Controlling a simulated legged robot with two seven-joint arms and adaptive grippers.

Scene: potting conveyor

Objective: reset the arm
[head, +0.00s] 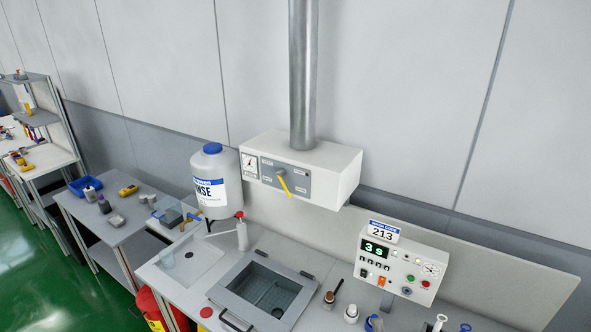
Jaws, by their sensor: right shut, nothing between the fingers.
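I cannot make out either of my grippers or arms in the head view. The bench (178,274) in front of me carries a sink-like basin with a grey frame (240,291) and an open top. A control box (403,266) with a green display reading "3S" and a sign reading 213 stands to its right. Small bottles (351,313) and a brown-topped container (329,297) stand near the front edge. More small items at the bottom edge are cut off, and I cannot tell what they are.
A white wall unit (330,164) with a yellow lever (284,184) and a metal pipe (303,70) hangs above the bench. A large rinse bottle (217,184) stands left of it. A side table (115,228) and shelves are further left.

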